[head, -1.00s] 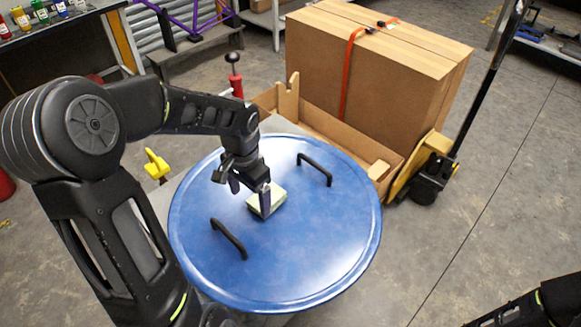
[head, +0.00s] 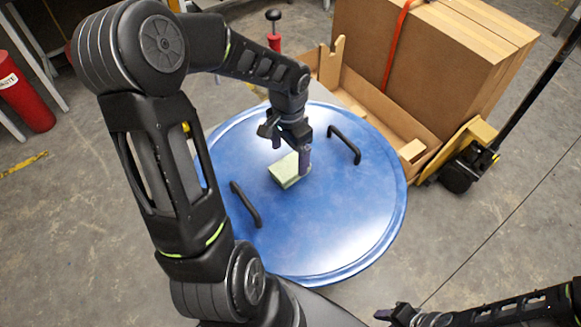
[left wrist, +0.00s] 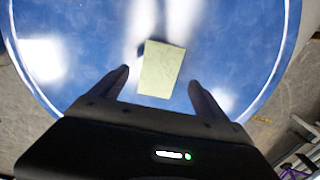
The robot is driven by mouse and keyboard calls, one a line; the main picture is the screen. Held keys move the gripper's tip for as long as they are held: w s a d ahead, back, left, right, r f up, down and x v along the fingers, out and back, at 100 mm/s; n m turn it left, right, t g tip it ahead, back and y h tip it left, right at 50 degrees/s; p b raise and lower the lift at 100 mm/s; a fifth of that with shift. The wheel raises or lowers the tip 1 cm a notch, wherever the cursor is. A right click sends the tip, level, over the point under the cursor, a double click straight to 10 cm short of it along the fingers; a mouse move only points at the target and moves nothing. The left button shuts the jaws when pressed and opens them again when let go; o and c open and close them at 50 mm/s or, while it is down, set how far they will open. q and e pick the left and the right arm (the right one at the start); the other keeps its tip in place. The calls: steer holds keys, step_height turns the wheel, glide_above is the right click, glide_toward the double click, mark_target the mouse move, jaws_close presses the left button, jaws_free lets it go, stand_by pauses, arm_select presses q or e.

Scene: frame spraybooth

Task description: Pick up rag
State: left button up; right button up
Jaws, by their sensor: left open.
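The rag (head: 287,171) is a pale green folded pad lying on the round blue lid (head: 330,235), between its two black handles. In the left wrist view the rag (left wrist: 161,69) lies flat ahead of and between the two fingers. My left gripper (head: 290,150) is open and empty, just above the rag at its far side, pointing down. The left wrist view also shows the left gripper's spread fingers (left wrist: 157,88). In the head view part of the rag is hidden behind a finger. My right gripper (head: 392,314) is at the bottom right, away from the lid; its jaw state is unclear.
Black handles (head: 245,204) and (head: 344,144) stand up from the lid on either side of the rag. A large cardboard box (head: 440,70) in a wooden tray and a yellow pallet jack (head: 468,150) stand behind right. Grey floor is open at right.

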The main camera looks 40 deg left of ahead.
mark_target(290, 166)
arm_select(q)
step_height(290, 166, down, 5)
steer(key=shift+f+p, duration=0.1)
steer(key=shift+p, duration=0.45)
steer(key=shift+d, duration=0.1)
steer(key=shift+c, duration=0.2)
steer(key=c, duration=1.4)
step_height(290, 166, up, 10)
steer(key=shift+b, duration=0.45)
steer(key=shift+s, duration=0.1)
stand_by(0.3)
